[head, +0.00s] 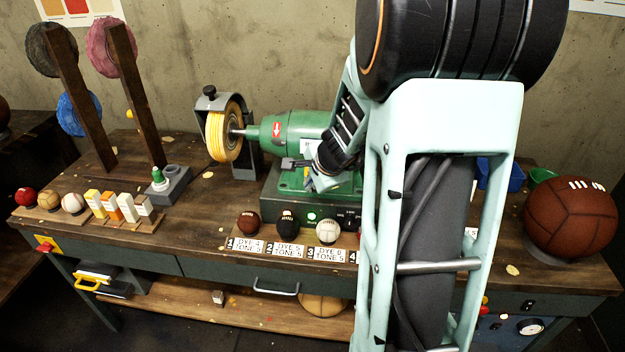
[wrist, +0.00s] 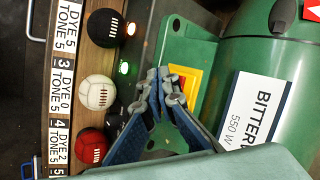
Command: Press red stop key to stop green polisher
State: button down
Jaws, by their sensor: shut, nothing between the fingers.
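The green polisher (head: 298,130) stands on the bench with a yellow buffing wheel (head: 222,130) at its left end. Its green base (head: 285,205) carries a lit green lamp (head: 311,216), which also shows in the wrist view (wrist: 124,67). My gripper (head: 312,181) is shut and empty, close over the base in front of the motor. In the wrist view its fingertips (wrist: 168,82) overlap a yellow and red plate (wrist: 187,80). They hide part of the base and panel.
Small leather balls, black (head: 287,222), white (head: 328,231) and brown (head: 248,224), stand behind labels at the front. A yellow box with a red button (head: 46,245) is on the bench's left front. A big brown ball (head: 570,215) sits at right.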

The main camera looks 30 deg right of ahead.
jog(key=shift+w+f, duration=0.1)
jog(key=shift+w, duration=0.05)
jog(key=shift+w+d, duration=0.2)
jog(key=shift+d, duration=0.05)
jog(key=shift+w+d+f, duration=0.1)
jog(key=shift+w+d, duration=0.1)
jog(key=shift+w, duration=0.15)
dwell(1.0)
jog(key=shift+s, duration=0.1)
jog(key=shift+s+a+r, duration=0.2)
jog(key=shift+s+a, duration=0.25)
jog(key=shift+s, duration=0.15)
jog(key=s+a, duration=0.1)
jog(key=s, duration=0.1)
jog(key=s+a+r, duration=0.1)
jog(key=s, duration=0.1)
jog(key=shift+a+b, duration=0.3)
jog(key=shift+a, duration=0.05)
dwell(0.9)
